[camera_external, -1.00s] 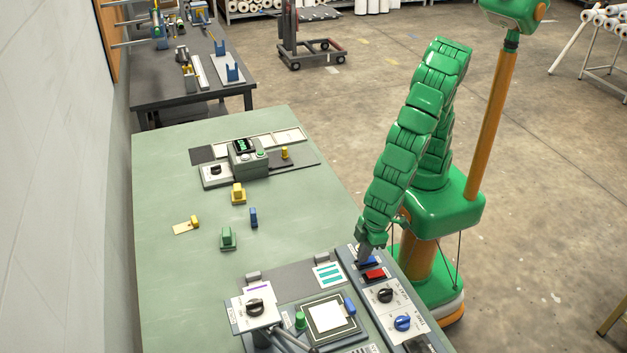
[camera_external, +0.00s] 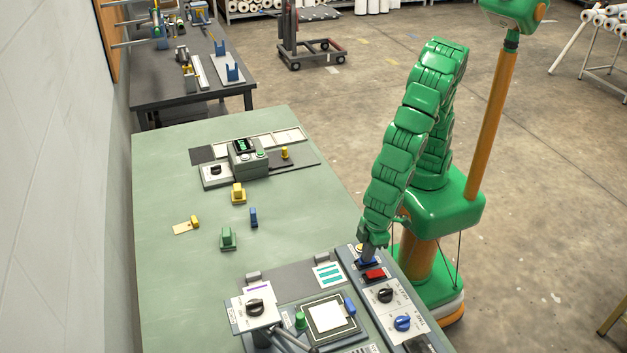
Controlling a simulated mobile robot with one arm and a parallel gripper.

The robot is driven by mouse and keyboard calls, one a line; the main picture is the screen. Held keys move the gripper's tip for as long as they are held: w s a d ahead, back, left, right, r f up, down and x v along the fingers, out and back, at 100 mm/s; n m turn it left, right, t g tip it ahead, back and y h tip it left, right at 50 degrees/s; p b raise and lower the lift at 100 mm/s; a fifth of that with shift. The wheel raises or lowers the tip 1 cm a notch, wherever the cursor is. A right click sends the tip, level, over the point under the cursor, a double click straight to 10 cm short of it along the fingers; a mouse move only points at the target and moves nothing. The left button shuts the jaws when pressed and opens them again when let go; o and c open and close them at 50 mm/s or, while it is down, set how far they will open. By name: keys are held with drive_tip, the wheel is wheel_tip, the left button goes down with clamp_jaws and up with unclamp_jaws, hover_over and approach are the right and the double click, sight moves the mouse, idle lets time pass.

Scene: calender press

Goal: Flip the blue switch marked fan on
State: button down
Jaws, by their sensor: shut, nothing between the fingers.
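The blue switch (camera_external: 365,262) sits on the grey control strip at the right edge of the green table, just behind a red switch (camera_external: 374,275). My gripper (camera_external: 370,256) points down at the blue switch from above. It is shut and empty, and its tip covers part of the switch. I cannot tell whether it is touching or just above the switch. The switch's label and exact tilt are too small and partly hidden to read.
A black knob (camera_external: 385,295) and a blue knob (camera_external: 402,322) sit nearer on the same strip. A panel with a white square (camera_external: 327,316) lies to the left. Small yellow, green and blue blocks stand mid-table, with clear surface around them.

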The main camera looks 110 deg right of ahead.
drive_tip(key=shift+r, duration=0.15)
wheel_tip(320, 180, up, 14)
drive_tip(key=s, duration=0.3)
drive_tip(key=shift+f, duration=0.25)
idle(0.4)
drive_tip(key=shift+w+r+t, duration=0.15)
drive_tip(key=shift+w+t, duration=0.25)
drive_tip(key=shift+w, duration=0.3)
drive_tip(key=x, duration=1.4)
drive_tip(key=shift+a, duration=0.1)
idle(0.3)
